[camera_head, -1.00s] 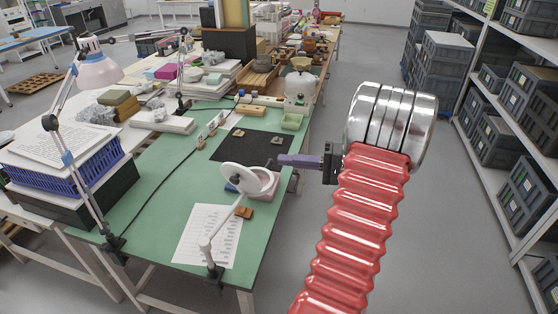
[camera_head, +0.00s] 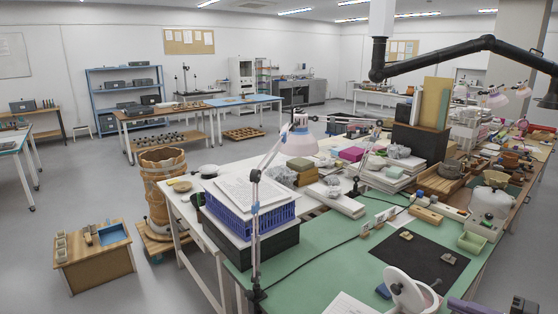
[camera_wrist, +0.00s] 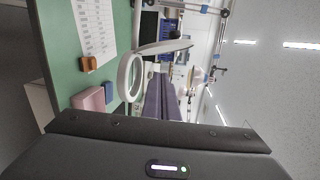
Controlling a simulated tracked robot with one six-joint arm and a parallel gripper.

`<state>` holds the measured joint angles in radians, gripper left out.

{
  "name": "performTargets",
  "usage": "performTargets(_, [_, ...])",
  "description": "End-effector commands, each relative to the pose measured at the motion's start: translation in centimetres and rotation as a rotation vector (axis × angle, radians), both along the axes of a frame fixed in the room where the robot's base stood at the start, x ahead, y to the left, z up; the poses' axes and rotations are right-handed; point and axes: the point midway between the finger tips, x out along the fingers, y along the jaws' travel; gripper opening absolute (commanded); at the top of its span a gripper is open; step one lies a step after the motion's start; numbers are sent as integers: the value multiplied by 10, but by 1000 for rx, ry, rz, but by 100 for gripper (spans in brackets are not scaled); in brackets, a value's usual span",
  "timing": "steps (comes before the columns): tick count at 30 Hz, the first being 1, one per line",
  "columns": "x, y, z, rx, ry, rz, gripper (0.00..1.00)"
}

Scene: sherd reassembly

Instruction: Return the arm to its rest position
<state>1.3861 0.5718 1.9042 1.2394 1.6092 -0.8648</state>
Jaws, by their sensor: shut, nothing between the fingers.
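My gripper shows in the wrist view with its two purple fingers (camera_wrist: 161,82) together and nothing between them. In the head view only a purple finger and a dark part of it (camera_head: 472,306) show at the bottom right edge, over the near right part of the green table (camera_head: 315,262). Most of my arm is outside the head view. Two small tan sherds, one on the left (camera_head: 406,235) and one on the right (camera_head: 448,258), lie apart on the black mat (camera_head: 418,253).
A white ring magnifier (camera_head: 410,290) stands close to my gripper and also shows in the wrist view (camera_wrist: 126,76). A desk lamp (camera_head: 300,140) rises beside a blue crate (camera_head: 240,212). The floor at left has free room.

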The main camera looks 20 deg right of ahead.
Motion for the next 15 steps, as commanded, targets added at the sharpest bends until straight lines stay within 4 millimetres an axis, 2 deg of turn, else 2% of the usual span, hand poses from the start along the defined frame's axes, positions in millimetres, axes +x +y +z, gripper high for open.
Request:
performTargets(1, [-4, 7, -14, 33, 63, 5, 0])
performTargets(3, [-12, 16, -27, 61, 148, 13, 0])
performTargets(6, [-19, 33, -39, 79, 263, 31, 0])
performTargets(15, [-28, 97, -54, 16, 581, 132, 0])
